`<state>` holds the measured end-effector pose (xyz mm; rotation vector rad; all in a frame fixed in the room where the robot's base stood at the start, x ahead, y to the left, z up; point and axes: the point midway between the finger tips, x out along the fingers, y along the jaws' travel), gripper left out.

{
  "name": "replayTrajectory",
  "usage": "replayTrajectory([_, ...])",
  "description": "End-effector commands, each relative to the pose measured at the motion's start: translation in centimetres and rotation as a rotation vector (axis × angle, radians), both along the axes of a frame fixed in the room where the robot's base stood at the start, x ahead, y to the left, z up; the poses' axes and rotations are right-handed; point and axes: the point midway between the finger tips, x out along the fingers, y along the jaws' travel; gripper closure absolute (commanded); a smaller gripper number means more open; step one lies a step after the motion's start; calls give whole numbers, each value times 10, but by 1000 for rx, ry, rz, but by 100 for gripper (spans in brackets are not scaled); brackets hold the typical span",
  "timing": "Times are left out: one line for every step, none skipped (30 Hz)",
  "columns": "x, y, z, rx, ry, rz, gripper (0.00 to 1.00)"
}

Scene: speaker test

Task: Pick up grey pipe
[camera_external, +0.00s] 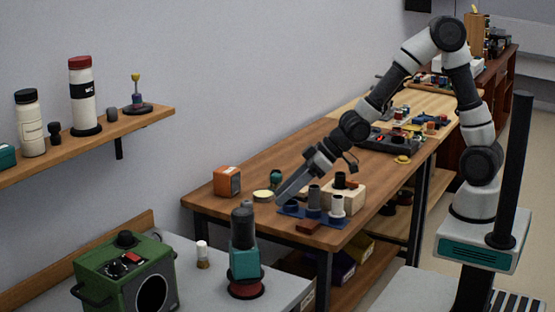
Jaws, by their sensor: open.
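A grey upright cylinder (314,199), which looks like the grey pipe, stands on a blue base (330,219) near the front end of the wooden table (225,206). A white cylinder (337,206) stands just right of it on the same base. My gripper (279,203) reaches down from the upper right, with its tips left of the grey cylinder in the picture. It appears empty and apart from the cylinder, though the depth between them is hard to judge. The jaws are open, but the gap between the fingers is too small to make out.
A cream block (347,196) with a dark cylinder (340,180) stands behind the base. A red-brown block (308,227) lies in front. An orange box (227,182) stands to the left. A teal and grey device (243,257) stands on the grey bench. The middle tabletop is fairly clear.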

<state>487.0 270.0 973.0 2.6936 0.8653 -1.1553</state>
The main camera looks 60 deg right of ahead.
Motion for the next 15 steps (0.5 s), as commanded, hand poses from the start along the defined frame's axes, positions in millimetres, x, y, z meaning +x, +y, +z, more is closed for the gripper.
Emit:
replayTrajectory([4,-36,20,-43,79,-121,51])
replayTrajectory([4,-59,22,-67,131,-201,51])
replayTrajectory([3,-88,26,-94,191,-311,51])
replayTrajectory([0,-109,30,-113,232,-391,51])
replayTrajectory([-2,-128,34,-130,266,-467,51])
replayTrajectory([-7,-152,39,-148,305,-563,51])
replayTrajectory([-10,-167,43,-160,328,-626,51])
replayTrajectory([-14,-180,46,-169,348,-681,51])
replayTrajectory([-18,-193,50,-179,368,-741,51])
replayTrajectory([-20,-201,51,-185,380,-777,51])
replayTrajectory([-22,-207,52,-188,388,-803,51])
replayTrajectory([-23,-212,50,-192,395,-826,51])
replayTrajectory([-23,-215,47,-193,399,-837,51])
replayTrajectory([-23,-216,42,-195,402,-841,51])
replayTrajectory([-21,-217,35,-196,403,-843,51])
